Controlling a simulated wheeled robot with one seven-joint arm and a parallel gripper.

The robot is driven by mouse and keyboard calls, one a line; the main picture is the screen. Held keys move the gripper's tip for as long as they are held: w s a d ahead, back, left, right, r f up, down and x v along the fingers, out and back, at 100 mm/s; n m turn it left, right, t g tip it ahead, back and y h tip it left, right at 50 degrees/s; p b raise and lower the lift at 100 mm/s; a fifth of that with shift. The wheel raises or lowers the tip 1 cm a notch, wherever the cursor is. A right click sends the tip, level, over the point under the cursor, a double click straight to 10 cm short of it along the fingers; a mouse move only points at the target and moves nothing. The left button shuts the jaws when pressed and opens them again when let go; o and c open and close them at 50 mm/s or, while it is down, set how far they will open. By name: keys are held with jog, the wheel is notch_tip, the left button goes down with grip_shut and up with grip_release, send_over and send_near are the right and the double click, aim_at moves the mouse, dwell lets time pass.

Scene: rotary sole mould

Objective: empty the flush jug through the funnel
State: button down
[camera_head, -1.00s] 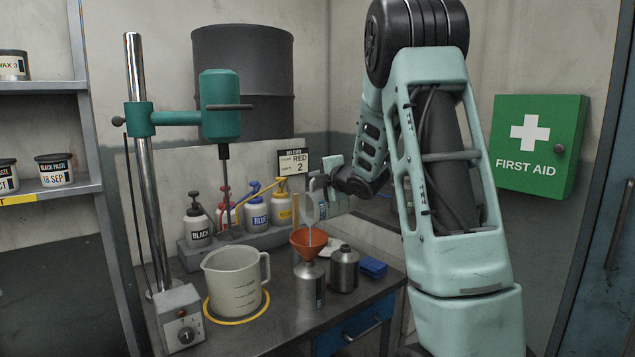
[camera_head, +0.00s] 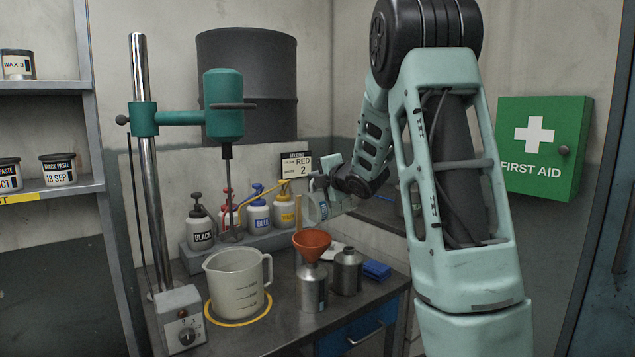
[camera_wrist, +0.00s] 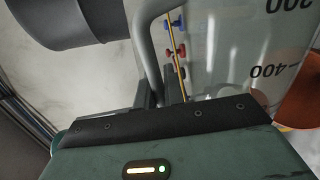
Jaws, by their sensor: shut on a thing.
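My gripper (camera_wrist: 163,96) is shut on the handle of the clear flush jug (camera_wrist: 225,50). In the wrist view the jug's printed marks, 200 and 400, are upside down. In the head view the jug (camera_head: 320,209) hangs tilted above the red-orange funnel (camera_head: 312,243), apart from it. No stream shows between jug and funnel. The funnel sits upright in the neck of a metal can (camera_head: 314,292). The funnel's edge also shows in the wrist view (camera_wrist: 298,105). Any liquid left in the jug cannot be made out.
A large beaker (camera_head: 236,285) stands on a yellow ring left of the can, near the mixer stand (camera_head: 143,200). A second metal can (camera_head: 347,272) and a blue block (camera_head: 376,270) are at the right. Paste bottles (camera_head: 258,212) line the bench's back.

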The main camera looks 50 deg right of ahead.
jog(key=shift+w+a+r+n+b, duration=0.1)
jog(key=shift+a+n+b, duration=0.2)
jog(key=shift+b, duration=0.4)
jog(key=shift+w+a+r+n+b, duration=0.1)
jog(key=shift+a+n+b, duration=0.1)
jog(key=shift+a+b, duration=0.35)
dwell(0.4)
jog(key=shift+d, duration=0.1)
dwell(0.6)
